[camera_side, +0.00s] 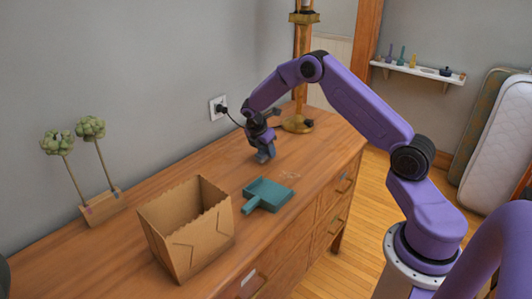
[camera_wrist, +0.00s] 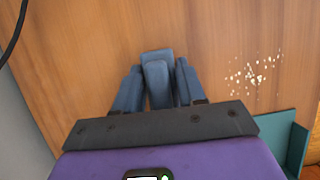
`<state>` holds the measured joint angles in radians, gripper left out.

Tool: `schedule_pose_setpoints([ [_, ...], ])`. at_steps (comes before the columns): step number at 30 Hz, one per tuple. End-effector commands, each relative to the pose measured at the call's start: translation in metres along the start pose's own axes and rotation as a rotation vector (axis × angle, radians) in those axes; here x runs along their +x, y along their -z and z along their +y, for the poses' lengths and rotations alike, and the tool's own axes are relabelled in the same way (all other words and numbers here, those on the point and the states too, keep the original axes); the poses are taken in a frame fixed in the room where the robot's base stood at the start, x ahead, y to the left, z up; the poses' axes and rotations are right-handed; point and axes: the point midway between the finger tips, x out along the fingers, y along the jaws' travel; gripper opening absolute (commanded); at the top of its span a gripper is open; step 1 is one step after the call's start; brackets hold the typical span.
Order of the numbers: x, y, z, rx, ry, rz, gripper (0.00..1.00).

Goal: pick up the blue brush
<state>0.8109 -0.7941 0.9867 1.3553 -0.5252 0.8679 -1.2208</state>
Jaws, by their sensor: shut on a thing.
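The blue brush (camera_wrist: 155,58) is a grey-blue piece seen between the two fingers in the wrist view, over the wooden top. My gripper (camera_wrist: 157,84) is shut on it, one finger on each side. In the side view my gripper (camera_side: 262,142) points down at the back part of the dresser top, and the brush (camera_side: 266,155) shows small and partly hidden at its tip. I cannot tell whether the brush touches the wood.
A teal dustpan (camera_side: 269,193) lies near the dresser's front edge, beside pale crumbs (camera_wrist: 252,76). An open paper bag (camera_side: 188,235) stands left of it. A brass lamp base (camera_side: 298,124) stands behind my gripper. A potted-flower block (camera_side: 101,207) is far left. A cord hangs from the wall outlet (camera_side: 217,106).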

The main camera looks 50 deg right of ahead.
Motion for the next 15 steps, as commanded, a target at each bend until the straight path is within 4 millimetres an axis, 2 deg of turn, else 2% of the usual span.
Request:
schedule_pose_setpoints([
  [4, -0.021, -0.009, 0.000, 0.001, -0.003, 0.000, 0.03],
  [8, -0.039, -0.011, -0.015, -0.001, -0.002, 0.000, 0.03],
  [15, -0.082, -0.017, -0.049, 0.000, -0.004, 0.000, 0.03],
])
